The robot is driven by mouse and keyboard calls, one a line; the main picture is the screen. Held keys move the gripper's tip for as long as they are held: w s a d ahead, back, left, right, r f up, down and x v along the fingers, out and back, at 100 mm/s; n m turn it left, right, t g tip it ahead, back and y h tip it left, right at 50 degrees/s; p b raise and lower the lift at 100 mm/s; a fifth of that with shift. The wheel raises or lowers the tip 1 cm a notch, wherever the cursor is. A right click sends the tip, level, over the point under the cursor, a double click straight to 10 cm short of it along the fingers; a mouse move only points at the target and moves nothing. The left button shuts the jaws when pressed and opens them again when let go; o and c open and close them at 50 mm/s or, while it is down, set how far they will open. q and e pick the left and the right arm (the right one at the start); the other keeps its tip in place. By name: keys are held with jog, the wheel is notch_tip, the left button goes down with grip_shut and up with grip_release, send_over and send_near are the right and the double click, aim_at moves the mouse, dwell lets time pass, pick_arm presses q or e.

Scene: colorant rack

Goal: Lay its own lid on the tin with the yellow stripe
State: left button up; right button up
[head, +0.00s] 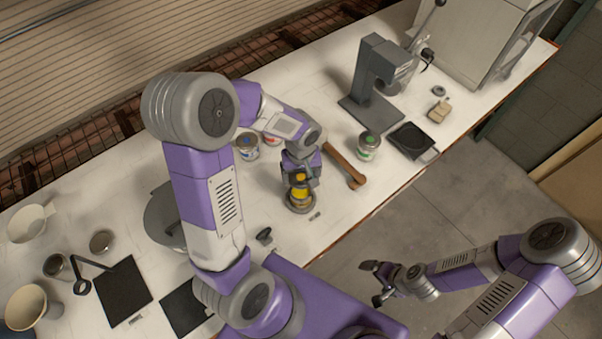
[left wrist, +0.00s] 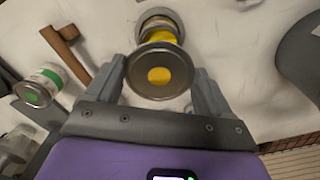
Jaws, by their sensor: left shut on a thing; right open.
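The tin with the yellow stripe (head: 300,193) stands on the white table under my left gripper. Its yellow band (left wrist: 160,34) also shows in the left wrist view, behind the lid. A round grey lid with a yellow dot (left wrist: 159,76) lies between my left fingers, which are shut on it. My left gripper (head: 300,176) is directly over the tin. The lid hides the tin's mouth, and I cannot tell whether lid and rim touch. A round grey base shows around the tin's foot. My right gripper (head: 380,284) is open and empty, off the table's front side.
A hammer (head: 347,167) lies right of the tin, with a green-marked tin (head: 368,144) beyond it. A blue-marked tin (head: 247,145) stands behind, left. A grey stand (head: 372,85) and black pad (head: 411,140) are farther right. Cups and a dark mat (head: 123,290) are left.

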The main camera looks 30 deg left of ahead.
pick_arm(q)
jog(key=shift+f+b, duration=2.7)
jog(key=shift+f, duration=0.2)
jog(key=shift+f+b, duration=0.75)
jog(key=shift+r, duration=0.1)
jog(key=o, duration=1)
jog(key=shift+c, duration=0.2)
jog(key=shift+r+p, duration=0.4)
jog(key=shift+r, duration=3.4)
